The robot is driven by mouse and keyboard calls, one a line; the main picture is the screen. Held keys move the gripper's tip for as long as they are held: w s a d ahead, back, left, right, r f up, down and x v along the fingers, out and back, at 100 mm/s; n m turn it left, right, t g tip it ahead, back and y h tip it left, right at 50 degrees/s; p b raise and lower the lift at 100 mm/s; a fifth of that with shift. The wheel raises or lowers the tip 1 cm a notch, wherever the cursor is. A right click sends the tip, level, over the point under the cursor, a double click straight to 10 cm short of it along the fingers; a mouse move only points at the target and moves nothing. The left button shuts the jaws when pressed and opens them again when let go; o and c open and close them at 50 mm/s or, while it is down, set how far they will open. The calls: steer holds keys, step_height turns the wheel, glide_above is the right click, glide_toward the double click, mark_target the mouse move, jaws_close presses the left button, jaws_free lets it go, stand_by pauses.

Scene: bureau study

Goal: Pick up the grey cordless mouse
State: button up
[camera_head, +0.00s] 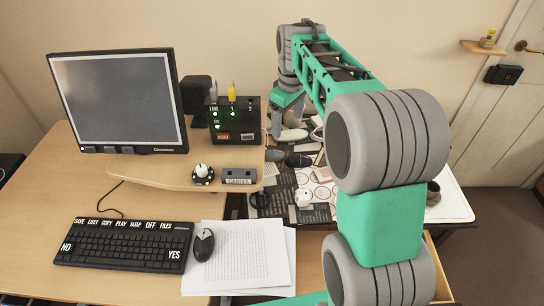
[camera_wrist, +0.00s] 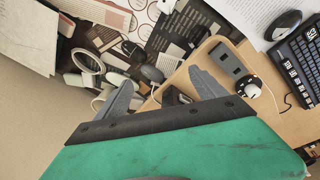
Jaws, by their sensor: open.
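A dark grey mouse (camera_head: 203,245) lies at the left edge of the papers, right of the keyboard; it also shows at the upper right of the wrist view (camera_wrist: 288,24). A second rounded grey, mouse-like object (camera_wrist: 151,73) lies among the clutter beyond my fingers in the wrist view. A dark grey shape (camera_head: 298,160) in the head view may be the same object; I cannot tell. My gripper (camera_head: 288,118) is open and empty, high at the back right of the desk. Its two grey fingers stand apart in the wrist view (camera_wrist: 162,92).
The keyboard (camera_head: 123,244), printed papers (camera_head: 250,258), monitor (camera_head: 118,100) and black switch box (camera_head: 235,125) stand on the desk. A raised shelf (camera_head: 155,175) holds a round knob and a small grey box. White cups (camera_wrist: 88,62) and cluttered sheets lie beneath my gripper.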

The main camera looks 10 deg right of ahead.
steer(key=w+f+n, duration=0.3)
steer(key=w+f, duration=0.4)
steer(key=w, duration=0.2)
steer(key=n+g+b, duration=0.2)
steer(key=n, duration=0.3)
glide_above(280, 152)
step_height(280, 152, down, 12)
steer(key=shift+w+d+f, duration=0.1)
steer(key=shift+d+f, duration=0.05)
step_height(280, 152, down, 8)
steer(key=shift+r, duration=0.2)
steer(key=c, duration=1.5)
steer(key=shift+r, duration=0.15)
